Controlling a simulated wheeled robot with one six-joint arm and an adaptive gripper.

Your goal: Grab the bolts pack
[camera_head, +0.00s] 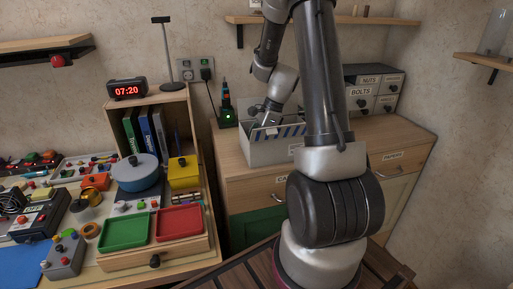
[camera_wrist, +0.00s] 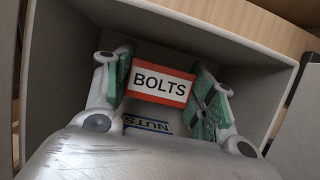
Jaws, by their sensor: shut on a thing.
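The bolts pack (camera_wrist: 160,83), a white label with a red-orange border reading BOLTS, shows in the wrist view between the two green-padded fingers. My gripper (camera_wrist: 160,90) is shut on it, one finger at each side. Below it in that view is a blue-edged pack marked NUTS (camera_wrist: 148,123), partly hidden by my gripper body. Both are inside a grey-white box (camera_wrist: 62,70). In the head view my gripper (camera_head: 270,121) reaches down into this open box (camera_head: 265,152) on the wooden cabinet, and the packs are hidden there.
A small drawer unit (camera_head: 374,90) with BOLTS and NUTS labels stands right of the box, partly behind my arm. A green-lit device (camera_head: 227,116) stands left of it. A shelf (camera_head: 375,20) hangs above. The cabinet top (camera_head: 400,137) is clear at right.

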